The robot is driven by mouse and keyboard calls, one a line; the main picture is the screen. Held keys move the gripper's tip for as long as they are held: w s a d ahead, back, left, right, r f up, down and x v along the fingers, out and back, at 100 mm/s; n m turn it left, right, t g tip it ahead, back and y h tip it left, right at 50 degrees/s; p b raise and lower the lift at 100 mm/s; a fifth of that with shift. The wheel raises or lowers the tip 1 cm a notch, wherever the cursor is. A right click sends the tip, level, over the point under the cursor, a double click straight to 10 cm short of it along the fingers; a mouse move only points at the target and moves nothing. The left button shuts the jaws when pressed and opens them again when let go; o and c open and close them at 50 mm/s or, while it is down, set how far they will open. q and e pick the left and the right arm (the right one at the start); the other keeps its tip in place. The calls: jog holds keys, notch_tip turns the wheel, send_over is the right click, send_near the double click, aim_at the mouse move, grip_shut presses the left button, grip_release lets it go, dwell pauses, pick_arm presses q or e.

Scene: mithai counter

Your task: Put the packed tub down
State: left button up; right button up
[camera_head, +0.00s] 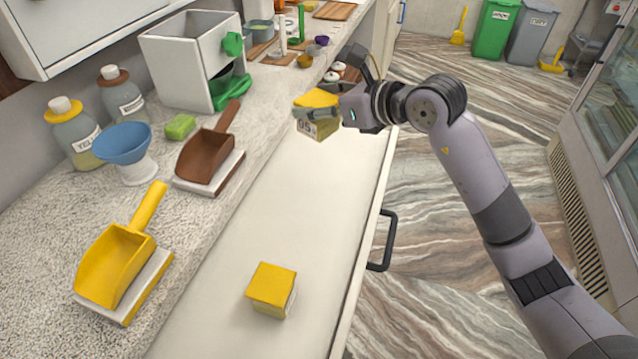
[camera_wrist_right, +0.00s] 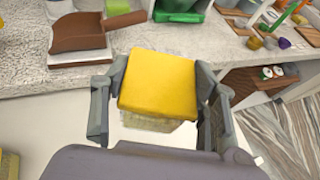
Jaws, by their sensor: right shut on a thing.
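My right gripper (camera_head: 325,108) is shut on a tub with a yellow lid (camera_head: 316,98), over the white surface of an open drawer (camera_head: 245,225). In the right wrist view the tub (camera_wrist_right: 158,84) sits between both fingers, lid facing the camera. I cannot tell whether its base touches the drawer surface. A second yellow-lidded tub (camera_head: 271,289) stands on the drawer surface nearer me. My left gripper is not in view.
The speckled counter (camera_head: 60,220) runs along the left. It bears a yellow scoop (camera_head: 115,262), a brown scoop (camera_head: 207,160), a blue bowl (camera_head: 122,143) and a white box (camera_head: 185,70). The drawer surface between the two tubs is clear. A dark handle (camera_head: 384,242) juts out on the right.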

notch_tip(320, 180, down, 17)
jog(key=shift+f, duration=0.1)
dwell(0.3)
jog(key=shift+f, duration=0.2)
jog(key=o, duration=1.2)
jog(key=shift+r, duration=0.1)
jog(key=shift+r, duration=0.2)
jog(key=shift+s+d, duration=0.25)
jog(key=shift+d, duration=0.1)
jog(key=v, duration=1.1)
jog(key=shift+s+d+b, duration=0.1)
jog(key=shift+s+b, duration=0.05)
jog(key=shift+b, duration=0.15)
